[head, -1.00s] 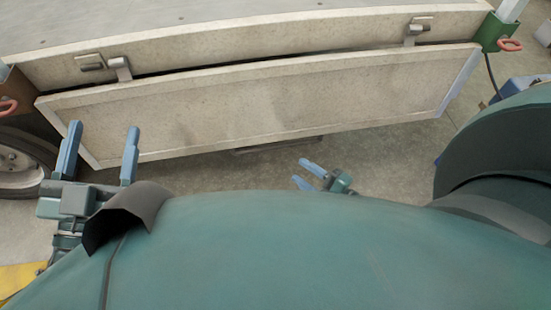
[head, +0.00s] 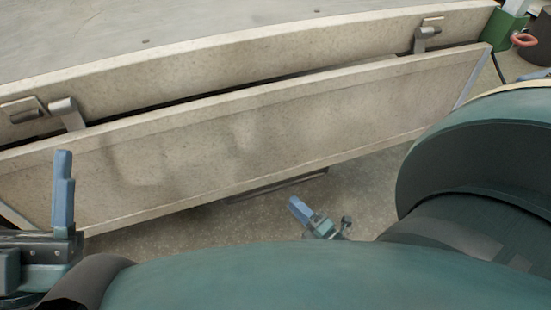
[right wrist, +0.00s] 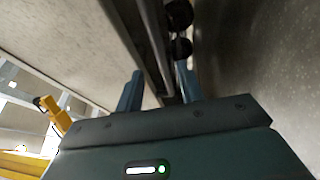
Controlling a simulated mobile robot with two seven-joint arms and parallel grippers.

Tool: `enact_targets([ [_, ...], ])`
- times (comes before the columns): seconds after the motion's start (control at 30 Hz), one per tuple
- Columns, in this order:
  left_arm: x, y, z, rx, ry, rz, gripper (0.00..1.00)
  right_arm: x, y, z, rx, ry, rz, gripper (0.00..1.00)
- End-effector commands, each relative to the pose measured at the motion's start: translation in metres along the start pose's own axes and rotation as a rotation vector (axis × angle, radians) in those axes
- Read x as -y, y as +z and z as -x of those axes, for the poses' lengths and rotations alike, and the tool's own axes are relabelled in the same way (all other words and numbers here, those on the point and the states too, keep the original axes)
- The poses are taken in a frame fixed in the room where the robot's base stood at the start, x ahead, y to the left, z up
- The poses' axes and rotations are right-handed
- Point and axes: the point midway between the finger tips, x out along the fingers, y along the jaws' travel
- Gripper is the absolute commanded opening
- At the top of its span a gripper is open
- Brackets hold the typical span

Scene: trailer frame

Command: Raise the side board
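The side board (head: 250,135) is a long beige panel with a raised rim, hanging down along the side of the trailer bed (head: 170,62). A dark gap runs between its upper edge and the bed. Metal fittings (head: 66,112) and (head: 426,38) sit at this gap near both ends. My left gripper (head: 40,195) is at the left edge, before the board's lower left part; one upright blue finger shows, apart from any second finger. My right gripper (head: 308,212) is low, below the board's lower edge. In the right wrist view its fingers (right wrist: 160,90) are apart, with nothing clasped.
A green post with a red ring (head: 523,40) stands at the trailer's right corner. A dark bar (head: 275,186) shows under the board. In the right wrist view, dark round parts (right wrist: 180,30) lie beyond the fingers and a yellow structure (right wrist: 56,115) stands left. Concrete floor (head: 365,180) is clear.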

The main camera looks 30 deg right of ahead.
Motion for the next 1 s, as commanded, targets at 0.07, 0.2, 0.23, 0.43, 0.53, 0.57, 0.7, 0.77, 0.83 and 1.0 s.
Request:
enact_targets([
  [0.07, 0.000, -0.001, 0.000, -0.018, 0.002, -0.012, 0.62, 0.000, 0.000, -0.019, -0.002, 0.005, -0.001, 0.38],
  [0.2, 0.001, -0.005, -0.001, -0.052, 0.006, -0.034, 0.62, 0.001, 0.000, -0.047, -0.002, 0.004, 0.000, 0.38],
  [0.23, 0.002, -0.006, -0.002, -0.060, 0.007, -0.040, 0.62, 0.001, 0.000, -0.052, -0.002, 0.003, 0.000, 0.38],
  [0.43, 0.003, -0.012, -0.003, -0.102, 0.012, -0.066, 0.62, 0.001, 0.000, -0.076, -0.002, 0.000, -0.001, 0.38],
  [0.53, 0.003, -0.015, -0.004, -0.117, 0.013, -0.073, 0.62, 0.001, 0.000, -0.081, -0.002, 0.000, -0.001, 0.38],
  [0.57, 0.004, -0.016, -0.005, -0.120, 0.013, -0.074, 0.62, 0.001, 0.000, -0.082, -0.002, -0.001, -0.001, 0.38],
  [0.7, 0.004, -0.017, -0.005, -0.124, 0.013, -0.076, 0.62, 0.000, 0.000, -0.084, -0.001, -0.001, -0.001, 0.38],
  [0.77, 0.004, -0.017, -0.005, -0.124, 0.013, -0.077, 0.62, 0.000, 0.000, -0.083, -0.001, -0.001, -0.001, 0.38],
  [0.83, 0.004, -0.017, -0.005, -0.123, 0.013, -0.077, 0.62, 0.000, 0.000, -0.083, -0.002, -0.001, -0.001, 0.38],
  [1.0, 0.004, -0.017, -0.005, -0.123, 0.013, -0.077, 0.62, 0.000, 0.000, -0.083, -0.002, -0.001, -0.001, 0.24],
])
